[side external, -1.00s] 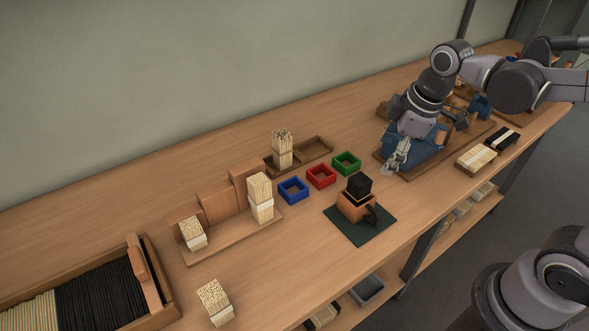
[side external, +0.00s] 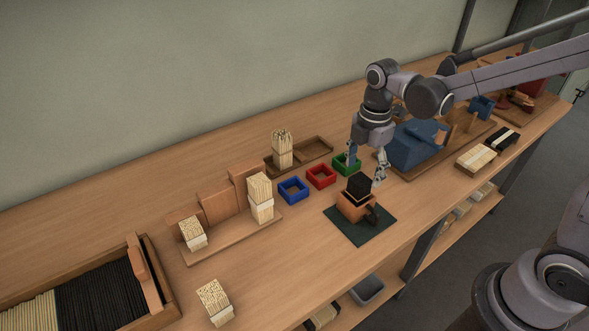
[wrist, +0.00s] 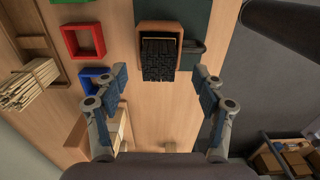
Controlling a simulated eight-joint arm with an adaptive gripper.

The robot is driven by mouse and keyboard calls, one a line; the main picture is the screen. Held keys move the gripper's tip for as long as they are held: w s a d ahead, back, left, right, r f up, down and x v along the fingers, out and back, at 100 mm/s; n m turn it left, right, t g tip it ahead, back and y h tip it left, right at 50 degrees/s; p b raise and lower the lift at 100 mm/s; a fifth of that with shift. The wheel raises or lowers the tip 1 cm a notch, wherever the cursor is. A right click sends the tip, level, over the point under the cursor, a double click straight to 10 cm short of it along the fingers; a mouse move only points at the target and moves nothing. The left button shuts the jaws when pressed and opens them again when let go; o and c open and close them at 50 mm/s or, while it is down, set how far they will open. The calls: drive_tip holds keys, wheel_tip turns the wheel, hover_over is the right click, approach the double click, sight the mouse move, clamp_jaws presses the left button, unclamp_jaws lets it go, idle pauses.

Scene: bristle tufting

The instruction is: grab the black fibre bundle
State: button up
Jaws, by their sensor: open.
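The black fibre bundle (side external: 359,185) stands upright in a small brown wooden holder (side external: 352,206) on a dark green mat (side external: 374,228). In the wrist view the bundle (wrist: 158,58) shows end-on as a dark bristly block. My gripper (side external: 367,168) is open and empty, with its two fingers spread apart. It is above and behind the bundle in the side view. In the wrist view the gripper (wrist: 161,74) has one finger to each side of the bundle's line, clear of it. No contact shows.
Green (side external: 346,163), red (side external: 321,176) and blue (side external: 293,190) open boxes stand close to the left of my gripper. A pale bundle (side external: 260,197) stands on a wooden stand farther left. A blue machine (side external: 415,145) is to the right.

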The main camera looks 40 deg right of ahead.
sight(361, 179)
drive_tip(key=shift+w+a+f, duration=0.1)
drive_tip(key=shift+a+f, duration=0.05)
drive_tip(key=shift+f, duration=2.75)
drive_tip(key=c, duration=1.3)
